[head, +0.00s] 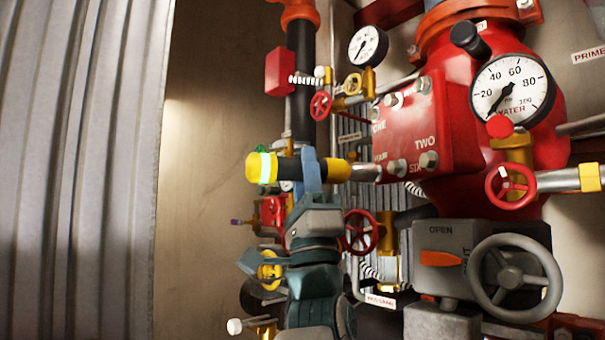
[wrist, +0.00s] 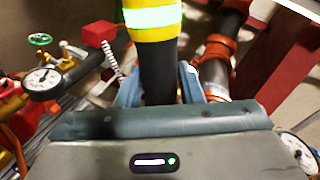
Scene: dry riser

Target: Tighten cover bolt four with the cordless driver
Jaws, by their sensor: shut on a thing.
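The cordless driver (head: 262,168), a yellow and black cylinder with a glowing pale band, lies roughly level in the head view. My gripper (head: 311,170) is shut around its black middle. In the wrist view the driver (wrist: 154,60) stands between the two blue-grey fingers of my gripper (wrist: 160,88). The driver's silver socket (head: 365,173) points right and meets the left lower edge of the red cover (head: 420,125), beside a partly hidden label. The bolt there is hidden by the socket; I cannot tell whether it is seated. Other bolts show near TWO (head: 429,160) and SIX (head: 397,167).
A red valve wheel (head: 360,232) sits just right of my wrist, and a smaller red wheel (head: 321,106) is above the driver. A large gauge (head: 512,90) and a grey handwheel (head: 515,278) stand right. The corrugated wall (head: 75,170) is left, with free room before it.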

